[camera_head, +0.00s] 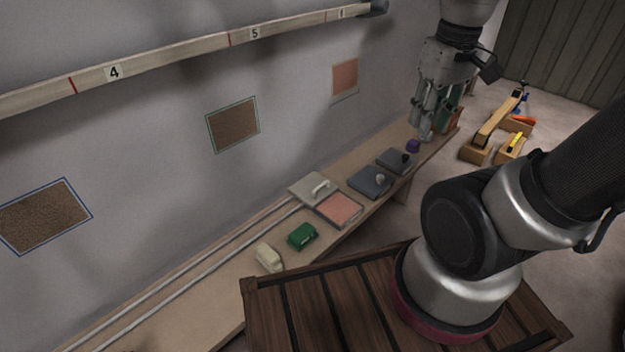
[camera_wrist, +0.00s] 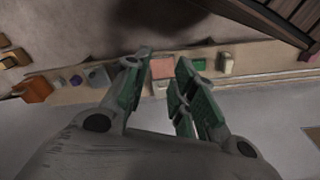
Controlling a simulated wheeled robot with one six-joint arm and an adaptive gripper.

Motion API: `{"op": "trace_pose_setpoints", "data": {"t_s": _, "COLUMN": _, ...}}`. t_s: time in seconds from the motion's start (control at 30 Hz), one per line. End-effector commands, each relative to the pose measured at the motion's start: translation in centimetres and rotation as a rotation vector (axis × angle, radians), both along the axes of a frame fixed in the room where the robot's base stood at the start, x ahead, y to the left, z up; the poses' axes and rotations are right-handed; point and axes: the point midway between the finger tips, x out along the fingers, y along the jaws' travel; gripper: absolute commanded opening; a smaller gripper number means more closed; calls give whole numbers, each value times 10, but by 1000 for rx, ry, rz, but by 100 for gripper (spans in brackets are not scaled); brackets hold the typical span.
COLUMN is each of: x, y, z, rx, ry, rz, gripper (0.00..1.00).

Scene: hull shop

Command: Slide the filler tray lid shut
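The filler tray (camera_head: 340,209) lies on the long bench with its pink filler uncovered. It also shows between my fingers in the wrist view (camera_wrist: 163,68). A pale grey lid (camera_head: 313,187) with a raised bar handle (camera_head: 321,189) sits beside the tray on the wall side, at the end of two light rails. My gripper (camera_head: 426,132) hangs fingers down over the far end of the bench, apart from tray and lid. In the wrist view its green fingers (camera_wrist: 163,62) stand apart, with nothing held.
Two dark grey blocks (camera_head: 370,181) with knobs and a purple ball (camera_head: 412,146) lie beyond the tray. A green block (camera_head: 302,236) and a cream block (camera_head: 268,257) lie nearer. A wooden crate (camera_head: 330,284) stands in front. The wall (camera_head: 160,150) runs close behind.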

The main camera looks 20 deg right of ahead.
Motion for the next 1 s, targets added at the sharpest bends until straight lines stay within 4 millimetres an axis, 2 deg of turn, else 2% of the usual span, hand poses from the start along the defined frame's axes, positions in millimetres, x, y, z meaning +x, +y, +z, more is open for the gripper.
{"op": "trace_pose_setpoints", "data": {"t_s": 0.03, "x": 12, "y": 0, "z": -15, "rx": -23, "ry": 63, "rz": 27, "gripper": 11}}
{"op": "trace_pose_setpoints", "data": {"t_s": 0.1, "x": 31, "y": -1, "z": -34, "rx": -58, "ry": 118, "rz": 63, "gripper": 0}}
{"op": "trace_pose_setpoints", "data": {"t_s": 0.27, "x": 85, "y": -1, "z": -87, "rx": -139, "ry": 182, "rz": 154, "gripper": 0}}
{"op": "trace_pose_setpoints", "data": {"t_s": 0.37, "x": 122, "y": 5, "z": -129, "rx": -176, "ry": 189, "rz": 219, "gripper": 0}}
{"op": "trace_pose_setpoints", "data": {"t_s": 0.57, "x": 189, "y": 33, "z": -221, "rx": -186, "ry": 131, "rz": 356, "gripper": 0}}
{"op": "trace_pose_setpoints", "data": {"t_s": 0.7, "x": 230, "y": 68, "z": -275, "rx": -126, "ry": 37, "rz": 438, "gripper": 0}}
{"op": "trace_pose_setpoints", "data": {"t_s": 0.77, "x": 253, "y": 87, "z": -287, "rx": -77, "ry": -34, "rz": 464, "gripper": 0}}
{"op": "trace_pose_setpoints", "data": {"t_s": 0.87, "x": 285, "y": 117, "z": -278, "rx": 0, "ry": -159, "rz": 483, "gripper": 0}}
{"op": "trace_pose_setpoints", "data": {"t_s": 1.0, "x": 302, "y": 142, "z": -271, "rx": 79, "ry": -242, "rz": 475, "gripper": 0}}
